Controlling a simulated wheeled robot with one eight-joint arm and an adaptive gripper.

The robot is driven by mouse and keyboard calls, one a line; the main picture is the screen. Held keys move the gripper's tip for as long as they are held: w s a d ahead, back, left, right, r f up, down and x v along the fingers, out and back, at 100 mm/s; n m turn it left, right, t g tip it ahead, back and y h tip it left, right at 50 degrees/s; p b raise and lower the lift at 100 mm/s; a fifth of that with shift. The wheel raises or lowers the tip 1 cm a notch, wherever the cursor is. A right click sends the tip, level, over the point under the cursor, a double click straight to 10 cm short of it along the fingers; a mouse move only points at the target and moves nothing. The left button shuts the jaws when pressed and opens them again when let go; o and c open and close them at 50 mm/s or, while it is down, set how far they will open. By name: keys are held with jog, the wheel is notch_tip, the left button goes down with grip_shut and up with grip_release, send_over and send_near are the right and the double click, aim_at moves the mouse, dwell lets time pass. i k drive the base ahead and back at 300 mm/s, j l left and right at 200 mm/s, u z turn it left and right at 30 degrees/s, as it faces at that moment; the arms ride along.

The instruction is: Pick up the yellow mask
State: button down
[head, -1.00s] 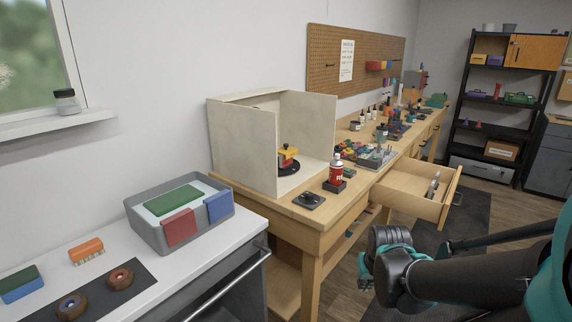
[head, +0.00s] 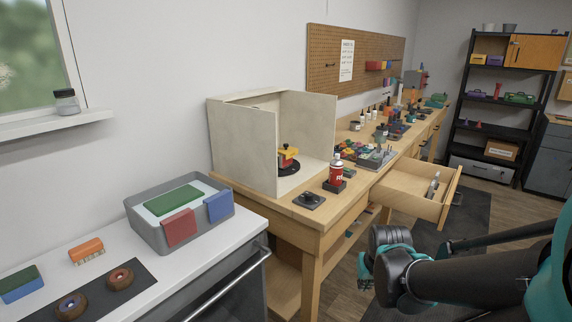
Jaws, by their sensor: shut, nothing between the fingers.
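A small yellow piece (head: 288,151), which looks like the yellow mask, sits on top of a red part inside the pale open-front booth (head: 243,140). Below them is a round black turntable (head: 289,169) on the booth floor. The mask's exact shape is too small to tell. My arm shows at the lower right, over the floor in front of the workbench, well apart from the booth and the mask.
A red spray can (head: 336,171) and a small black device (head: 309,200) stand on the workbench before the booth. An open drawer (head: 415,202) juts out to the right. A grey bin (head: 152,233) and brushes sit on the white-topped cabinet (head: 205,271) at left.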

aim_at(290, 151)
jog(key=i+l+u, duration=0.15)
jog(key=l, duration=0.15)
jog(key=i+l+u, duration=0.1)
jog(key=l, duration=0.25)
jog(key=i+l+u, duration=0.15)
jog(key=l, duration=0.2)
jog(key=i+l+u, duration=0.1)
jog(key=l, duration=0.3)
jog(key=i, duration=0.1)
